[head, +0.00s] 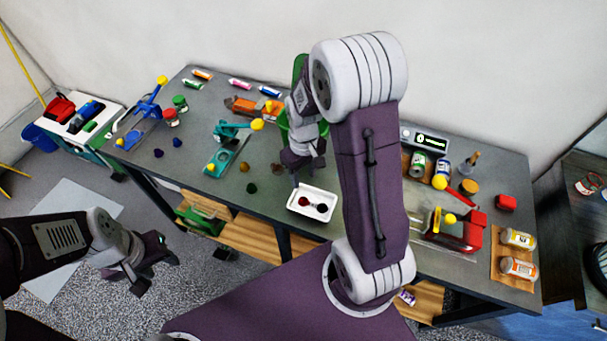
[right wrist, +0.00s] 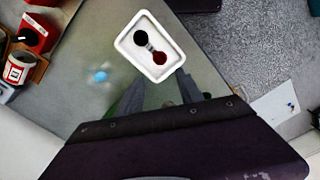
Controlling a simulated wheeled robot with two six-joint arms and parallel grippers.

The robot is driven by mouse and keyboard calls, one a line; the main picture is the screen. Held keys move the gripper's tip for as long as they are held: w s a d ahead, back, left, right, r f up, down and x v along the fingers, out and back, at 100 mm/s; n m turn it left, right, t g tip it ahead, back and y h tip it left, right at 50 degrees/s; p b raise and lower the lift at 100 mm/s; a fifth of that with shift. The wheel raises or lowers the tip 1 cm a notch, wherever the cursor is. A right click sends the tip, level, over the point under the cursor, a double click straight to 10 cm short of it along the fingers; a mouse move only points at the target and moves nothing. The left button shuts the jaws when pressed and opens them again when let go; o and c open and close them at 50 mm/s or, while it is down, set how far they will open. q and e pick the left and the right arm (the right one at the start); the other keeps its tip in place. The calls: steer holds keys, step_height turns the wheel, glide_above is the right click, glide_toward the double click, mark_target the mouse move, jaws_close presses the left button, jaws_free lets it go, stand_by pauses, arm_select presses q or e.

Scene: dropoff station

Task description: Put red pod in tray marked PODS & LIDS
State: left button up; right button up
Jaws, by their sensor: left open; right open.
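A white tray (head: 291,205) lies near the front edge of the grey table, and it also shows in the right wrist view (right wrist: 134,58). Inside it are a dark red pod (head: 303,201) and a near-black pod (head: 321,208). The red pod (right wrist: 159,57) is the one closer to my fingers in the right wrist view. No lettering on the tray is readable. My right gripper (head: 304,172) is open and empty, above the table just behind the tray; its fingers (right wrist: 160,88) point toward the tray. My left gripper (head: 152,256) is open and empty, off the table's front at the left.
Several small dark pods (head: 252,188) lie loose left of the tray. A teal press (head: 225,150) and a blue press (head: 145,120) stand further left. A red press (head: 462,232), cans (head: 418,163) and jars (head: 519,268) stand right. My right arm hides the table's middle.

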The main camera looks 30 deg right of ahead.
steer(key=s+a+r+m+t, duration=0.1)
steer(key=s+a, duration=0.3)
steer(key=s, duration=0.4)
steer(key=shift+s+a+r+m+b, duration=0.15)
steer(key=shift+a+r+m+b, duration=0.2)
steer(key=shift+r+m, duration=0.4)
steer(key=shift+s+a+r, duration=0.1)
steer(key=shift+s+r, duration=0.05)
steer(key=shift+r, duration=0.05)
